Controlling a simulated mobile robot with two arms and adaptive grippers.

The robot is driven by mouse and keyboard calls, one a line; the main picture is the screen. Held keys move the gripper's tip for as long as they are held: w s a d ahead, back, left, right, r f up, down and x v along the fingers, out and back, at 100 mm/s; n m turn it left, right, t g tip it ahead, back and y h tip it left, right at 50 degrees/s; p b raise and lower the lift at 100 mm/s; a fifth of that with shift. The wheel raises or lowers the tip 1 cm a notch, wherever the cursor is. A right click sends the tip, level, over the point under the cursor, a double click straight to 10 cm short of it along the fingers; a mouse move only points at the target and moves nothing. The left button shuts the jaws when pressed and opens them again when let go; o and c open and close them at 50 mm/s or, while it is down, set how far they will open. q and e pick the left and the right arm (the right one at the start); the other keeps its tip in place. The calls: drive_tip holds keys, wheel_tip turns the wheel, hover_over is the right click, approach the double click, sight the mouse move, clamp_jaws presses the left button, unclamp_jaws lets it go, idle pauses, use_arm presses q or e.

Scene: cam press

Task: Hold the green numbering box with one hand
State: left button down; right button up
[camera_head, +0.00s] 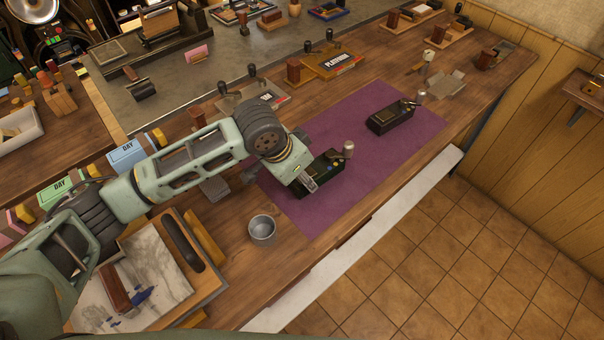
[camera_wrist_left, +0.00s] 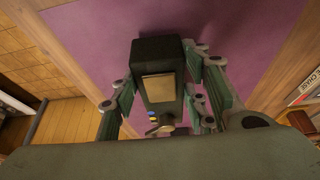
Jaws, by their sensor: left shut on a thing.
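A dark green numbering box (camera_head: 327,176) sits on the purple mat (camera_head: 345,190), near the mat's left end, with a small knob at its right side. My left gripper (camera_head: 306,184) reaches down over its near left part and hides some of it. In the left wrist view, the box (camera_wrist_left: 152,50) with a tan plate lies between the fingers of my left gripper (camera_wrist_left: 160,78), which is shut on it. A second, blackish box (camera_head: 390,117) with a similar knob stands apart, farther right on the mat. My right gripper is in neither view.
A grey metal cup (camera_head: 262,230) stands on the wood left of the mat. A PLATFORM box (camera_head: 332,62) with wooden stamps lies behind the mat. The bench's front edge drops to a tiled floor (camera_head: 430,260). The mat between the two boxes is clear.

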use_arm(q)
drive_tip(key=shift+f, duration=0.2)
drive_tip(key=shift+f, duration=0.35)
